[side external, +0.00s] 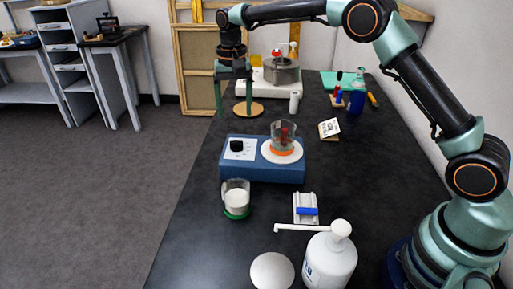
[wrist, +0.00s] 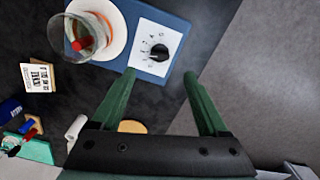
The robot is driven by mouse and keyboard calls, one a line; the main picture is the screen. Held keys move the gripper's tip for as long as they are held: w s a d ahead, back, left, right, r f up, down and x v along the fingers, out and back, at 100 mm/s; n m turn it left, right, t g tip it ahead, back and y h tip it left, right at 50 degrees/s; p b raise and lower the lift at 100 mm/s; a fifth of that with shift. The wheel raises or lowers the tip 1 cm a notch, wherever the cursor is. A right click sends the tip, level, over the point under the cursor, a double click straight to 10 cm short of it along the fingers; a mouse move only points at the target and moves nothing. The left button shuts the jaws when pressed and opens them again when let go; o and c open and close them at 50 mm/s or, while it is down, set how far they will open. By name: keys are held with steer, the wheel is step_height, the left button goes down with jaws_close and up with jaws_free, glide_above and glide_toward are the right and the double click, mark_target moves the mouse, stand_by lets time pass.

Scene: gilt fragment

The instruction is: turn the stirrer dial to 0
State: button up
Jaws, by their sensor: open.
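The stirrer (side external: 262,173) is a blue box with a round white plate and a white dial panel; it also shows in the wrist view (wrist: 176,27). The black stirrer dial (side external: 236,145) sits on the panel at the left, and in the wrist view the dial (wrist: 159,53) has small marks around it. Its setting is too small to read. A glass beaker with something red inside (side external: 283,138) stands on the plate. My gripper (side external: 234,112) is open and empty, behind and above the stirrer. In the wrist view the dial lies just beyond my fingertips (wrist: 159,74), not touched.
A beaker of white material (side external: 236,201) stands in front of the stirrer. A white pump bottle (side external: 329,257), a white dome (side external: 271,271) and a blue-and-white item (side external: 306,209) are nearer. A small printed card (side external: 328,129) lies right. A pot (side external: 281,69) stands at the back.

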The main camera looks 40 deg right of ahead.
mark_target(237, 142)
step_height(237, 142, down, 10)
steer(key=shift+r, duration=0.1)
stand_by(0.4)
jaws_close()
